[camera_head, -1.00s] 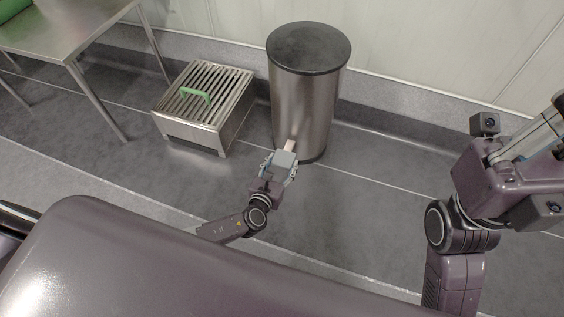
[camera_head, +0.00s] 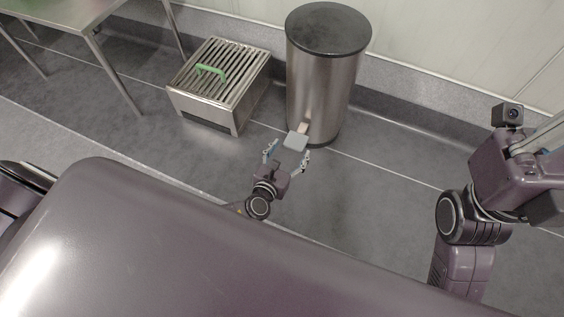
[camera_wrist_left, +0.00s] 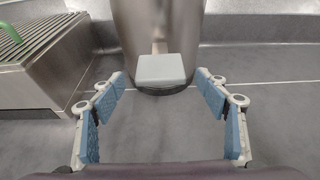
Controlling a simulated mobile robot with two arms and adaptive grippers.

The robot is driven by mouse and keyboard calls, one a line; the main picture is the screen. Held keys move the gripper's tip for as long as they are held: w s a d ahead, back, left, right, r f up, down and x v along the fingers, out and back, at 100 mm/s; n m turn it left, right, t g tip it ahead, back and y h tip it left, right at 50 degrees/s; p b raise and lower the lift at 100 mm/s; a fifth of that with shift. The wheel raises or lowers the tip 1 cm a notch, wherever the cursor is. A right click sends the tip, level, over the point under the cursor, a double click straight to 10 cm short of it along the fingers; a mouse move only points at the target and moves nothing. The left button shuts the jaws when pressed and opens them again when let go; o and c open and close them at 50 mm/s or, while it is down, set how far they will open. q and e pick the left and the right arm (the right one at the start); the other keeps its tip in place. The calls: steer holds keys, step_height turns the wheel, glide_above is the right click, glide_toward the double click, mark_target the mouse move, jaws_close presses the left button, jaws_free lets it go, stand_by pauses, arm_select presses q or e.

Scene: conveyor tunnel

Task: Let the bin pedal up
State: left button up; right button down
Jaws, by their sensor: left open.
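The bin (camera_head: 322,85) is a tall steel cylinder with a dark lid (camera_head: 329,28), which is shut. Its pale grey pedal (camera_head: 295,141) sticks out at the foot of the bin, on the near side. The pedal also shows in the left wrist view (camera_wrist_left: 161,69), with the bin's body (camera_wrist_left: 185,22) behind it. My left gripper (camera_head: 287,152) is open and empty, with its fingers spread just in front of the pedal. In the left wrist view my left gripper (camera_wrist_left: 161,88) has one blue-padded finger on each side, apart from the pedal. My right gripper's fingers do not show.
A slatted steel box (camera_head: 219,84) with a green handle (camera_head: 211,70) stands left of the bin. A steel table (camera_head: 62,17) is at the upper left. The wall is close behind the bin. The floor (camera_head: 375,170) right of the bin is clear.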

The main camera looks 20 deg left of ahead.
arm_select(q)
steer(key=v, duration=0.8)
steer(key=shift+s, duration=0.15)
